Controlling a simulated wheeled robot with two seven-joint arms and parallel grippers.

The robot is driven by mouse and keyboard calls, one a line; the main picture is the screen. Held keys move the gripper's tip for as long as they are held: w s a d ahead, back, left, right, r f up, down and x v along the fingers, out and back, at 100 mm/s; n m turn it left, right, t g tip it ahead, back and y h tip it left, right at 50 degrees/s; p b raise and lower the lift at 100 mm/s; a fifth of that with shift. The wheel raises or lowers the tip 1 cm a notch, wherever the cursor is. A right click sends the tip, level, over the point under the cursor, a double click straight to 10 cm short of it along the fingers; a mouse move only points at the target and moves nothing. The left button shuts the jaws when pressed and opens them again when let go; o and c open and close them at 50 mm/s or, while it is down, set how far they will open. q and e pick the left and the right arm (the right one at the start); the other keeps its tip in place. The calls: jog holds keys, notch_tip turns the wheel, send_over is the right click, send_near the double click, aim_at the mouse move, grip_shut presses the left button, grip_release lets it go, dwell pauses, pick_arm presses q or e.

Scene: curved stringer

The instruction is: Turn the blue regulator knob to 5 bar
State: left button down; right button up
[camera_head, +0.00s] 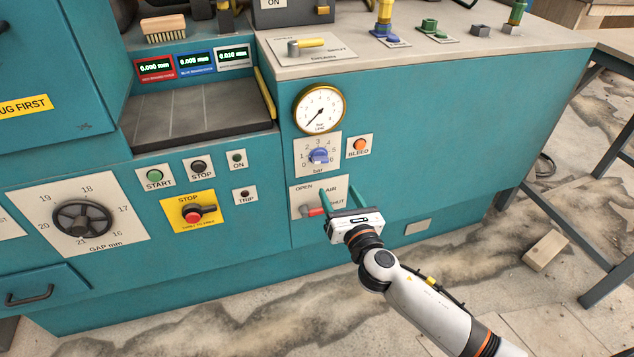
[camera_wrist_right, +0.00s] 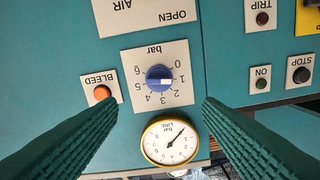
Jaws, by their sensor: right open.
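The blue regulator knob (camera_head: 319,156) sits on a pale "bar" dial plate on the teal machine front. In the right wrist view the knob (camera_wrist_right: 159,78) appears upside down, and its white mark points to about 1 on the scale. My right gripper (camera_head: 340,193) is open and empty, below the knob in the head view and in front of the AIR plate. In the wrist view its two green fingers (camera_wrist_right: 160,108) are spread wide, apart from the knob. The line gauge (camera_head: 319,110) above the knob has its needle at the low end. My left gripper is not in view.
The orange BLEED button (camera_head: 360,145) is close to the right of the knob. The red-handled AIR lever (camera_head: 313,211) lies just below, partly behind my gripper. START and STOP buttons (camera_head: 198,167) and a handwheel (camera_head: 84,219) are to the left. The panel right of BLEED is clear.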

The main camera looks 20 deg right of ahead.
aim_at(322, 162)
jog(key=w+b, duration=0.1)
jog(key=w, duration=0.9)
jog(key=shift+w+a+f+b, duration=0.15)
jog(key=shift+w+b, duration=0.1)
jog(key=shift+b, duration=0.1)
jog(key=shift+w, duration=0.55)
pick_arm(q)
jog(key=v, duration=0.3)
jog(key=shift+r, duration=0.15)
pick_arm(e)
jog(key=c, duration=1)
